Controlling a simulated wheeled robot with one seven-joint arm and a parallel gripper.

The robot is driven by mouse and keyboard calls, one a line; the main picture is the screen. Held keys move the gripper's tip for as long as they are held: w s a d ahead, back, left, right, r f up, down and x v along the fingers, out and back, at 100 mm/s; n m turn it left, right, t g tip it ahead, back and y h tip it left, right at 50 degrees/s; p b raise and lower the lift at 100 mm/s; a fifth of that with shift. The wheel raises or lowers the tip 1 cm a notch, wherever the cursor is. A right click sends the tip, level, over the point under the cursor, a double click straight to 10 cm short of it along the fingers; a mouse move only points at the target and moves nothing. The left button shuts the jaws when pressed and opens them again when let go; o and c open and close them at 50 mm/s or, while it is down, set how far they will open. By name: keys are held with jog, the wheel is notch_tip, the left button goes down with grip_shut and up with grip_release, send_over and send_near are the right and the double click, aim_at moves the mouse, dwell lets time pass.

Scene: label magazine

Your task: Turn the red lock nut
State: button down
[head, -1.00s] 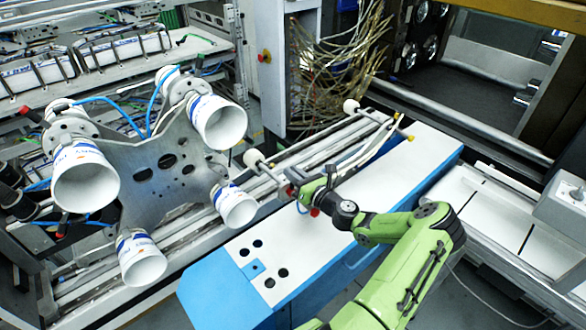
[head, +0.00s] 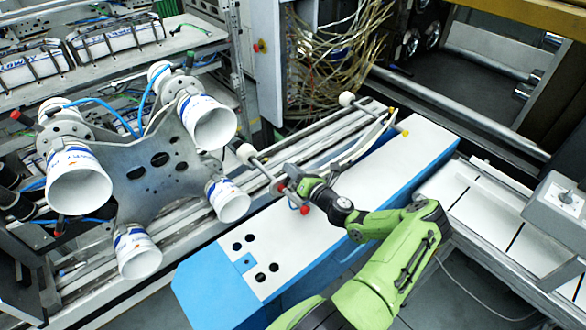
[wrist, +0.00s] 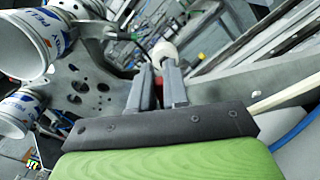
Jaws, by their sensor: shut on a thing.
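A rod with a white roller (head: 245,153) at its far end lies over the rails beside the blue-sided bench. Red parts show at its near end: one is the red lock nut (head: 281,187), and a red tip (head: 305,209) sits lower right. My gripper (head: 284,178) is at this near end. In the wrist view my gripper's two fingers (wrist: 166,86) are close together, with a little red (wrist: 158,82) between them. The white roller (wrist: 164,52) shows just beyond the fingertips. The fingers hide most of the nut.
The white bench top (head: 385,160) runs under my arm. A grey box (head: 556,205) stands at the right.

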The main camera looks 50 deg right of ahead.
jog(key=c, duration=1.2)
grip_release()
jog(key=shift+s, duration=0.1)
jog(key=s+a+b, duration=0.1)
jog(key=s, duration=1.4)
jog(key=shift+s+a, duration=0.3)
jog(key=shift+a, duration=0.05)
